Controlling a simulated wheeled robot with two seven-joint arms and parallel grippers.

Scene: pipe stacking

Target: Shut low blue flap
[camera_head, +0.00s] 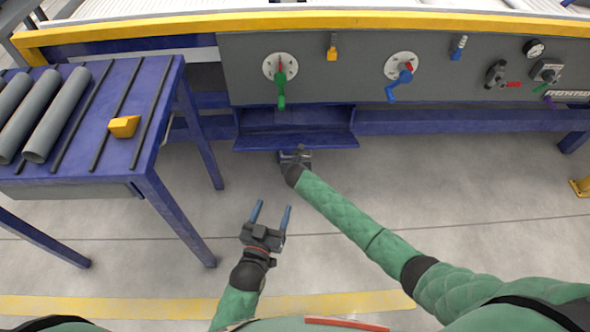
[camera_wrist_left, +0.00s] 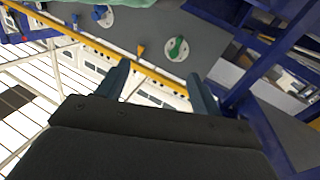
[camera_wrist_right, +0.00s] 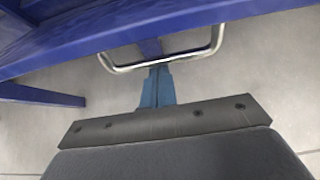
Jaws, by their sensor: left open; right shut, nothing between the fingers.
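The low blue flap (camera_head: 300,143) sits under the grey control panel and stands open, tilted out towards me with its inner side showing. My right gripper (camera_head: 296,152) is at the underside of its front edge, partly hidden by it. In the right wrist view the flap's blue edge (camera_wrist_right: 180,28) crosses the top, with a bent metal handle (camera_wrist_right: 219,42) below it. My right fingers (camera_wrist_right: 157,85) are shut and empty, their tips at the handle; I cannot tell whether they touch. My left gripper (camera_head: 272,206) is open and empty above the floor, away from the flap.
A blue table (camera_head: 160,165) with several grey pipes (camera_head: 55,115) and a yellow block (camera_head: 124,126) stands at the left. The grey panel (camera_head: 340,70) above the flap carries a green knob (camera_head: 281,90) and blue knob (camera_head: 399,82). The floor in front is clear.

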